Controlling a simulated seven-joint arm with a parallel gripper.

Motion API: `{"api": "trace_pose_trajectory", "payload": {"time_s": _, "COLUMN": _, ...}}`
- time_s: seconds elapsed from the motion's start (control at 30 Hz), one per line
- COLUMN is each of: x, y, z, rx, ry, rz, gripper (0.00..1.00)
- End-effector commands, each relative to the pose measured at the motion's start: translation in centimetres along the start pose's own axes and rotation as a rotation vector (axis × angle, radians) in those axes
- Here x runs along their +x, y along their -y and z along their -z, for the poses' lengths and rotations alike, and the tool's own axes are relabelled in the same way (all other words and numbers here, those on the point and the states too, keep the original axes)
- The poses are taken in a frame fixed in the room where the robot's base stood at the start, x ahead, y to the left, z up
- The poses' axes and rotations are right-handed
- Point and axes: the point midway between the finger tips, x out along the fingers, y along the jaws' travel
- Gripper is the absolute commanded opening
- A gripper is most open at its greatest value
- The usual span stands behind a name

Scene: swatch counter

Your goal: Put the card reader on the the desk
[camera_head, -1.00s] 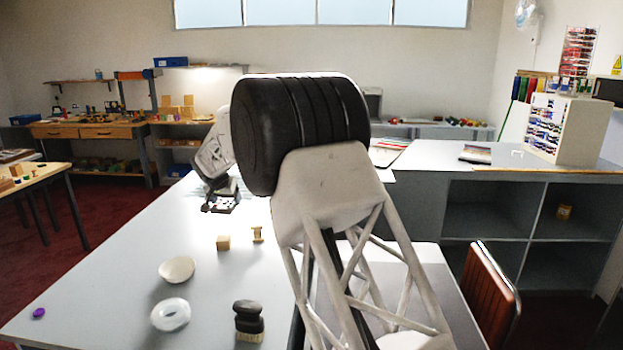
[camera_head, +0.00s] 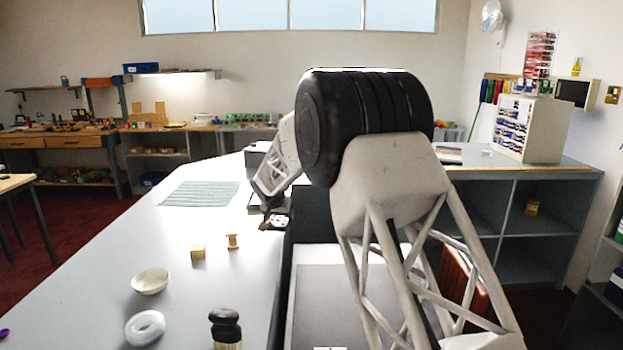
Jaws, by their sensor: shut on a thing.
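My gripper (camera_head: 270,208) is small in the view, beyond the big black joint of my arm. It is shut on a small dark thing with pale patches, which I take for the card reader (camera_head: 282,223). The card reader is at the right edge of the long pale desk (camera_head: 215,285). I cannot tell whether it touches the top or hangs just above it. My arm hides part of the scene behind it.
On the pale top are a wooden block (camera_head: 198,252), a spool (camera_head: 233,241), a white bowl (camera_head: 151,281), a pale ring (camera_head: 145,327), a black-handled brush (camera_head: 225,326) and a striped cloth (camera_head: 200,194). A grey shelf counter (camera_head: 535,165) stands right.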

Motion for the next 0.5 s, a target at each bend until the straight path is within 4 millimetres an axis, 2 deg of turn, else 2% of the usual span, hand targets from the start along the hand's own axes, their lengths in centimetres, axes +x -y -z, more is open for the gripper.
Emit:
{"api": "trace_pose_trajectory", "payload": {"time_s": 0.03, "x": 0.5, "y": -1.9, "z": 0.1, "rx": 0.011, "ry": -0.002, "rz": -0.006, "gripper": 0.41}}
{"api": "trace_pose_trajectory", "payload": {"time_s": 0.27, "x": 3.1, "y": -10.1, "z": -0.4, "rx": 0.054, "ry": -0.002, "rz": -0.033, "gripper": 0.41}}
{"api": "trace_pose_trajectory", "payload": {"time_s": 0.5, "x": 7.8, "y": -18.1, "z": -4.1, "rx": 0.076, "ry": -0.001, "rz": -0.053, "gripper": 0.41}}
